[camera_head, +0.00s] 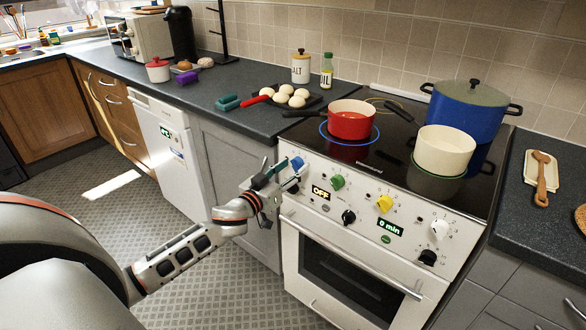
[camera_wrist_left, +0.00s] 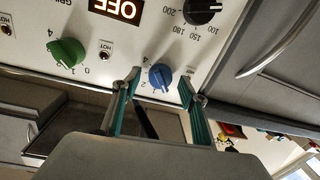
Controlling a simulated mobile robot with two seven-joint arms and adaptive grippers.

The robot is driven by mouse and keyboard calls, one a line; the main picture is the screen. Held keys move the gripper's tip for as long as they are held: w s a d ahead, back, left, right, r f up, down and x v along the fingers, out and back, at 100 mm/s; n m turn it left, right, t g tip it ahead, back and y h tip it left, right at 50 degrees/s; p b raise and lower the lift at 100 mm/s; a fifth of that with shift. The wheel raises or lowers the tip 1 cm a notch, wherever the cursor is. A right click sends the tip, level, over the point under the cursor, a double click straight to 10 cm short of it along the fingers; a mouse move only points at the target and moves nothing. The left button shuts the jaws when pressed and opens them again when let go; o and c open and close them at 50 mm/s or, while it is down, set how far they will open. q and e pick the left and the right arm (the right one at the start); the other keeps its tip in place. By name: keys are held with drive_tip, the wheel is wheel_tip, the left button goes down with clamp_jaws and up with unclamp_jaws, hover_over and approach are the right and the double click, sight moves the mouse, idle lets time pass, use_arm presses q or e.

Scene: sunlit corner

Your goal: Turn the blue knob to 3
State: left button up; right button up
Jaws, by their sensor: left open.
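The blue knob (camera_head: 297,162) is at the left end of the white stove's control panel. In the left wrist view the blue knob (camera_wrist_left: 160,77) shows between my fingertips, with a small gap on each side and the panel appearing upside down. Digits such as 2 and 4 are printed around it; I cannot tell which one it points to. My left gripper (camera_head: 277,178) is open and empty in front of the panel, at the blue knob. Its green-padded fingers (camera_wrist_left: 160,92) frame the knob in the wrist view. My right gripper is not in view.
A green knob (camera_head: 337,182), a yellow knob (camera_head: 384,203) and a black knob (camera_head: 348,217) are nearby on the panel. A red pot (camera_head: 351,122) stands on a blue-ringed burner above. The oven door handle (camera_head: 345,257) runs below. The floor in front is clear.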

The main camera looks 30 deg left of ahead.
use_arm(q)
drive_tip(key=shift+w, duration=0.35)
drive_tip(key=c, duration=1.1)
